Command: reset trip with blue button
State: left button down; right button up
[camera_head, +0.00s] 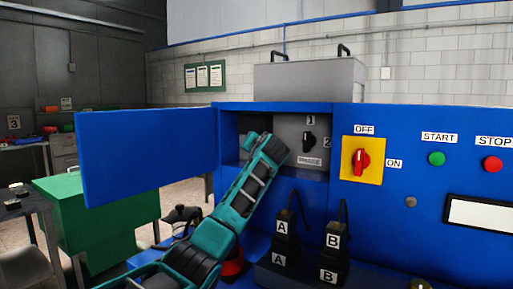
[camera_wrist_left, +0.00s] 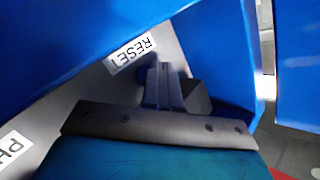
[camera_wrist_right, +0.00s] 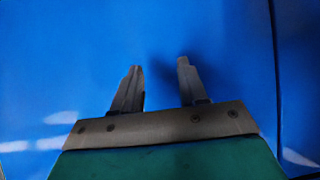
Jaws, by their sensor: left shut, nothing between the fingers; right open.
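The blue cabinet has an open compartment with its door (camera_head: 148,152) swung out to the left. My left arm reaches into this compartment, and its gripper is hidden there in the head view. In the left wrist view my left gripper (camera_wrist_left: 164,66) is shut and empty, with its fingertips close to the grey panel beside a RESET label (camera_wrist_left: 132,54). The blue button is not clearly visible; the fingers cover the spot by the label, and I cannot tell whether they touch it. My right gripper (camera_wrist_right: 158,70) is open and empty in front of a plain blue surface.
A black 1/2 selector (camera_head: 308,142) sits on the panel right of my left arm. Further right are a red OFF/ON knob (camera_head: 361,161), a green START button (camera_head: 436,159) and a red STOP button (camera_head: 492,165). Black A (camera_head: 284,232) and B (camera_head: 333,243) units stand below.

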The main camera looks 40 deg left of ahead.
dwell(0.5)
pick_arm(q)
jog(key=shift+s+d+b, duration=0.1)
jog(key=shift+s+b, duration=0.2)
jog(key=shift+s, duration=0.5)
jog(key=shift+s, duration=0.1)
jog(key=shift+s+d+f+b, duration=0.1)
jog(key=shift+s+b, duration=0.35)
jog(key=shift+s, duration=0.75)
jog(key=shift+s+d, duration=0.15)
jog(key=shift+s, duration=1.05)
